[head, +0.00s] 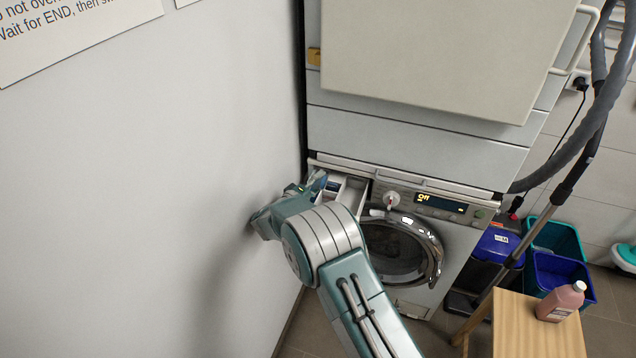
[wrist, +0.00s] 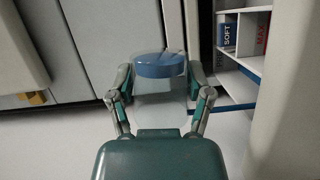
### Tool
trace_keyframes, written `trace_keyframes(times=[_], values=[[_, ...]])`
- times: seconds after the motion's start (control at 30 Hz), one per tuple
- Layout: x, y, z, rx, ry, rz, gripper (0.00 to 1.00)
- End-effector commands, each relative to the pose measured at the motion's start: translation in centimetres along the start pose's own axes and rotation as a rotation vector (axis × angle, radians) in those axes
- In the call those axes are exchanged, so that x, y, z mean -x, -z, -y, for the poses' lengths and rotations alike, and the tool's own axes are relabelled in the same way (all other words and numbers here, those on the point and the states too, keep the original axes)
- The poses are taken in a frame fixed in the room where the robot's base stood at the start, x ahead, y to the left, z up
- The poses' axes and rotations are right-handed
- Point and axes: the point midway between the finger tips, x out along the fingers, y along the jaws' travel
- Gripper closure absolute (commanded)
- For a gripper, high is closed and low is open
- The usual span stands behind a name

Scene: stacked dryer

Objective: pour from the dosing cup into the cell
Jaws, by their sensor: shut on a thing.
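In the wrist view my gripper (wrist: 160,82) is shut on the dosing cup (wrist: 160,65), a clear cup with a blue disc-shaped part, probably its liquid. Its tilt is hard to judge. In the head view my gripper (head: 318,185) is at the left end of the open detergent drawer (head: 352,190), and mostly hides the cup. The drawer also shows at the right of the wrist view (wrist: 240,62), with white walls, a blue label reading SOFT and a red marking MAX. The cup appears beside these compartments. Which cell is the task's one cannot be told.
The washer front (head: 425,230) has a knob, a lit display and a round door (head: 400,248) below the drawer. A grey wall (head: 150,180) stands close on the left. A stool (head: 535,330) with a pink bottle (head: 562,302), blue bins (head: 560,275) and a hose are right.

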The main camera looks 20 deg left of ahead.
Motion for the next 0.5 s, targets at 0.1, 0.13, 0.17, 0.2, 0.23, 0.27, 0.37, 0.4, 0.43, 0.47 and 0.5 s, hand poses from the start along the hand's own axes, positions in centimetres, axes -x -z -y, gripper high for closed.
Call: trace_keyframes(times=[0.1,0.13,0.17,0.2,0.23,0.27,0.37,0.4,0.43,0.47,0.5], values=[[0.08,0.18,-0.14,0.061,-0.022,-0.003,0.83],[0.1,0.23,-0.2,0.078,-0.029,-0.004,0.83],[0.11,0.27,-0.26,0.093,-0.035,-0.005,0.83],[0.13,0.32,-0.35,0.113,-0.043,-0.005,0.83],[0.14,0.35,-0.4,0.125,-0.048,-0.006,0.83],[0.15,0.38,-0.44,0.136,-0.052,-0.006,0.83],[0.17,0.44,-0.53,0.159,-0.06,-0.007,0.83],[0.17,0.45,-0.55,0.164,-0.061,-0.007,0.83],[0.17,0.46,-0.56,0.165,-0.062,-0.007,0.83],[0.17,0.46,-0.57,0.166,-0.062,-0.007,0.83],[0.17,0.46,-0.57,0.166,-0.062,-0.007,0.83]])
